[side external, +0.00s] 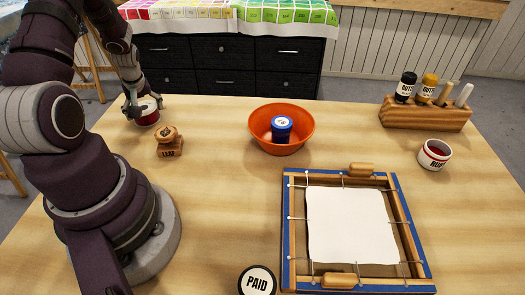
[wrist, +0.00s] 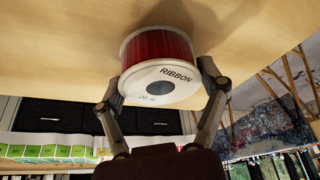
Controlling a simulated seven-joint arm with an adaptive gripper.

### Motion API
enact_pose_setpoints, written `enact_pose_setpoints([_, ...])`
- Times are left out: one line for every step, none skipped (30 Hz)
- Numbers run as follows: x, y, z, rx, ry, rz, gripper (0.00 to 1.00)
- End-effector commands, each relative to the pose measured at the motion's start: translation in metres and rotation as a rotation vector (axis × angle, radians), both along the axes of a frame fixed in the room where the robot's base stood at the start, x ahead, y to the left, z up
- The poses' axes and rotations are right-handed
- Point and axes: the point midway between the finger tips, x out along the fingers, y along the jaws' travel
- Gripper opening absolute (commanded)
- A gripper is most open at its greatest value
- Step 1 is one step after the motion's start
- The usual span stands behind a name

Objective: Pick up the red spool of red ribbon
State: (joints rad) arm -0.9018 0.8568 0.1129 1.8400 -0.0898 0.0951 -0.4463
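The red spool of ribbon (side external: 148,112) is at the back left of the table in the side view. In the wrist view the spool (wrist: 158,52) has red ribbon around its side and a white end face lettered RIBBON with a dark centre hole. My gripper (side external: 140,108) is down at the spool. In the wrist view the fingers of my gripper (wrist: 160,84) lie against the spool on both sides and look shut on it. I cannot tell whether the spool is clear of the table.
A wooden stamp (side external: 169,142) stands close by the spool. An orange bowl (side external: 264,131) holds a blue spool (side external: 282,128). A blue-edged frame (side external: 288,235) with white cloth lies at front right. A wooden rack (side external: 425,115) with bottles and a red-and-white pot (side external: 434,154) are at right.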

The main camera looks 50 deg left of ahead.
Motion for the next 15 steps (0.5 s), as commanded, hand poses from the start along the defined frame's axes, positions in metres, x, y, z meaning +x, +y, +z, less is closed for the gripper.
enact_pose_setpoints([0.0,-0.0001,0.0,0.0,0.0,0.0,0.57])
enact_pose_setpoints([0.0001,-0.0001,0.0,0.0,0.0,0.0,0.53])
enact_pose_setpoints([0.0,-0.0001,0.0,0.0,0.0,0.0,0.48])
enact_pose_setpoints([0.0001,-0.0002,-0.0001,0.0,0.0,0.0,0.44])
enact_pose_setpoints([0.0001,-0.0002,-0.0001,0.0,0.0,0.0,0.4])
enact_pose_setpoints([0.0001,-0.0002,-0.0001,-0.001,0.0,0.0,0.35])
enact_pose_setpoints([0.0001,-0.0001,0.0,0.0,0.0,0.0,0.35])
enact_pose_setpoints([0.0001,-0.0001,0.0,0.0,0.0,0.0,0.35])
enact_pose_setpoints([0.0001,-0.0001,0.0,0.0,0.0,0.0,0.35])
enact_pose_setpoints([0.0001,-0.0002,-0.0001,0.0,0.0,0.0,0.35])
enact_pose_setpoints([0.0001,-0.0001,0.0,0.0,0.0,0.0,0.35])
enact_pose_setpoints([0.0001,-0.0001,0.0005,0.0,0.0,0.0,0.35])
enact_pose_setpoints([0.0001,0.0,0.0014,0.0,0.0,0.0,0.35])
enact_pose_setpoints([0.0002,0.0001,0.0032,0.0,0.0,0.0,0.35])
enact_pose_setpoints([0.0005,0.0004,0.0069,0.002,-0.001,0.0,0.35])
